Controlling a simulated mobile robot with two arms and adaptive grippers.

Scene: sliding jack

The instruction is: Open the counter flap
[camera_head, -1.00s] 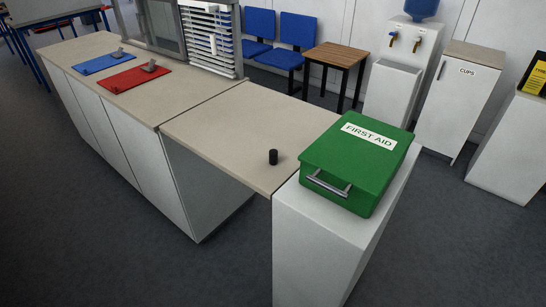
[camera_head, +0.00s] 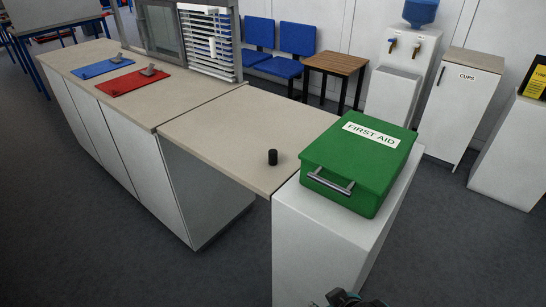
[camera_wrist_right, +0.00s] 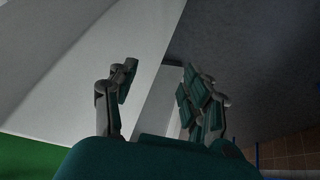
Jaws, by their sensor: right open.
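The counter flap (camera_head: 220,128) is a beige panel lying flat between the main counter and a white pedestal (camera_head: 310,244). A short black knob (camera_head: 272,157) stands on it near its right end. A green FIRST AID box (camera_head: 355,166) with a grey front handle sits on the pedestal and hides part of the flap's right end; I cannot tell whether it rests on the flap. My right gripper (camera_head: 345,298) shows only partly at the bottom edge, in front of the pedestal. In the right wrist view its fingers (camera_wrist_right: 160,78) are apart with nothing between them. My left gripper is not in view.
The main counter (camera_head: 150,110) carries a blue mat (camera_head: 102,67), a red mat (camera_head: 133,82) and a shuttered frame (camera_head: 210,40). Blue chairs, a wooden table (camera_head: 336,65), a water dispenser (camera_head: 402,70) and a CUPS cabinet (camera_head: 458,105) stand behind. The floor (camera_head: 225,275) before the flap is clear.

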